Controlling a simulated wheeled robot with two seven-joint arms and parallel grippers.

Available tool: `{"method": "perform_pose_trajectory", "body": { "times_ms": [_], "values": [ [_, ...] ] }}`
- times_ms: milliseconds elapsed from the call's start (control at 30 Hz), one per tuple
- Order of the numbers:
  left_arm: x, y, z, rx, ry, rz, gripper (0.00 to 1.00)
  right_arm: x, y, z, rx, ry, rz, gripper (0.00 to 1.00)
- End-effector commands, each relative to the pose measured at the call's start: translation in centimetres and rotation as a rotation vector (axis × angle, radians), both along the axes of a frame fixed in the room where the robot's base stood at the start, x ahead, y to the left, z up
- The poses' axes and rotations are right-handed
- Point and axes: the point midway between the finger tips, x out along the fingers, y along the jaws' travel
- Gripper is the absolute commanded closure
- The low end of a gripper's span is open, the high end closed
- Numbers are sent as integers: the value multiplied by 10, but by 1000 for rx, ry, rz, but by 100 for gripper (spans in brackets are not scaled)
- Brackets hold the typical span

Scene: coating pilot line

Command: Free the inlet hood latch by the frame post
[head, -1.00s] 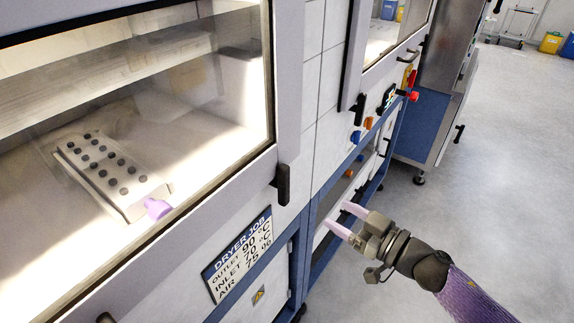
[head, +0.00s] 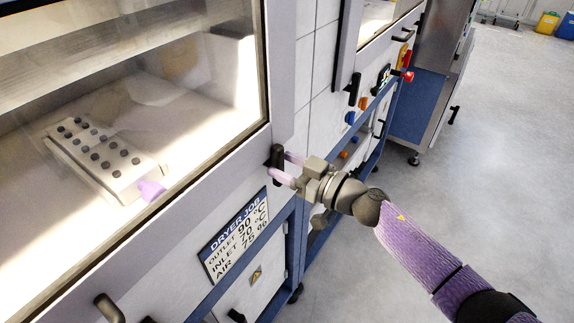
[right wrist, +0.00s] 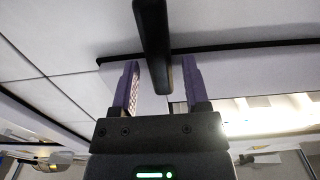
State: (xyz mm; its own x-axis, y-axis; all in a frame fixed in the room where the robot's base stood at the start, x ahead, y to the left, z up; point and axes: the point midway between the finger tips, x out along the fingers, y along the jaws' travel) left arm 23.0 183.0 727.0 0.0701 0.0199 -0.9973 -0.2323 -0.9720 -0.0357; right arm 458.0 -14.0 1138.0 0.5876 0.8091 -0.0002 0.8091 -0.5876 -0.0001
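The inlet hood latch (head: 277,156) is a black upright handle at the lower right corner of the hood window, on the pale frame post (head: 287,115). My right gripper (head: 282,170) reaches it with lilac fingers. In the right wrist view the black latch (right wrist: 153,45) stands between the two fingers (right wrist: 160,90), which are open on either side of it. A gap shows between each finger and the latch. My left gripper is not in view.
A dryer job sign (head: 236,236) is below the latch. Another black latch (head: 354,90) is farther along. Grey floor (head: 480,180) is clear at right.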

Motion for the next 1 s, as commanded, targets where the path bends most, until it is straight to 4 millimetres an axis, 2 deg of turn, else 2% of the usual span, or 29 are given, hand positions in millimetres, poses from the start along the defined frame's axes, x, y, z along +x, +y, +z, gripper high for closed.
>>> {"method": "perform_pose_trajectory", "body": {
  "times_ms": [33, 200, 267, 667, 1000],
  "values": [
    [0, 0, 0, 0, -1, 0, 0, 0, 0, 0, 0, 0, 0, 54],
    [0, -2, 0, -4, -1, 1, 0, 0, 0, 0, 0, 0, 0, 90],
    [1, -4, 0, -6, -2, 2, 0, 0, 0, 0, 0, 0, 0, 100],
    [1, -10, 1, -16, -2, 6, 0, 0, 0, 0, -23, -32, -1, 100],
    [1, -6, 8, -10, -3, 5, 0, -2, 1, 0, -162, -223, -1, 100]
  ]
}}
